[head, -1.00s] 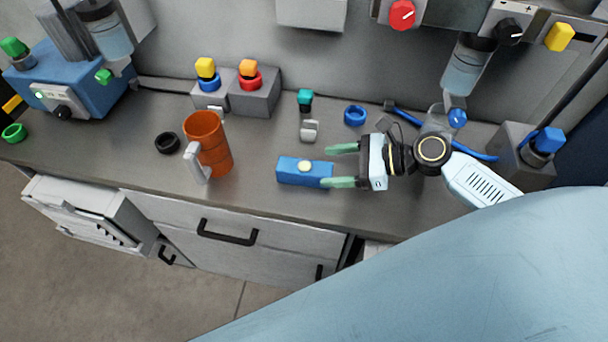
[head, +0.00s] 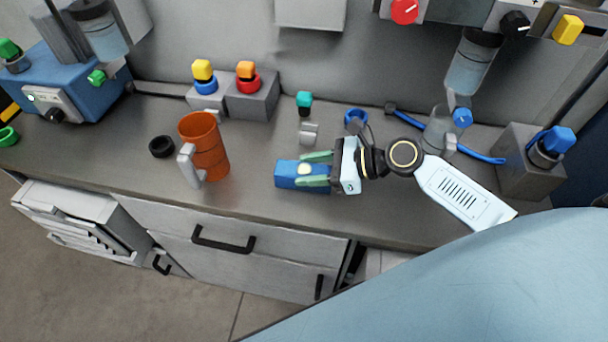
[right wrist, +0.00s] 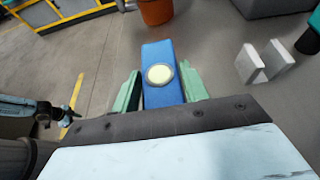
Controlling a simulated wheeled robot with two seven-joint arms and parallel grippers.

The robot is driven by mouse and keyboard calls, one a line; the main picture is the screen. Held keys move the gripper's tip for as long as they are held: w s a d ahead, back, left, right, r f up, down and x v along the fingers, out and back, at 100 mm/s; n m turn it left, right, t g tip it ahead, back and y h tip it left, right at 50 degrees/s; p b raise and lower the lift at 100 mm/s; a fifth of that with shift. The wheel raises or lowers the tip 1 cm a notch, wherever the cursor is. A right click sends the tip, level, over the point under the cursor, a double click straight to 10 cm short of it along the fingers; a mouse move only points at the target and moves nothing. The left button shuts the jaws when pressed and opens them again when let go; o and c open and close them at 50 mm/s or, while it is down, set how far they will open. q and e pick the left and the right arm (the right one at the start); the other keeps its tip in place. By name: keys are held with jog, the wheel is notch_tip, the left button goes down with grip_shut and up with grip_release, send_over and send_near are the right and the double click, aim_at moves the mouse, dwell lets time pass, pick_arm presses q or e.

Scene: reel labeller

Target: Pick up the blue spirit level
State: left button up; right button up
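The blue spirit level (head: 288,181) lies on the grey counter, a blue block with a round pale vial on its top. It also shows in the right wrist view (right wrist: 160,52), pointing away from the palm. My right gripper (head: 315,169) reaches in from the right, with one green finger along each long side of the level. The level still rests on the counter.
An orange mug (head: 207,146) and a black ring (head: 162,146) stand left of the level. A small grey block (head: 309,134), a teal-capped piece (head: 304,101) and a blue ring (head: 356,118) lie behind. A button box (head: 253,98) stands at the back.

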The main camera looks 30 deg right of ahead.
jog(key=c, duration=0.6)
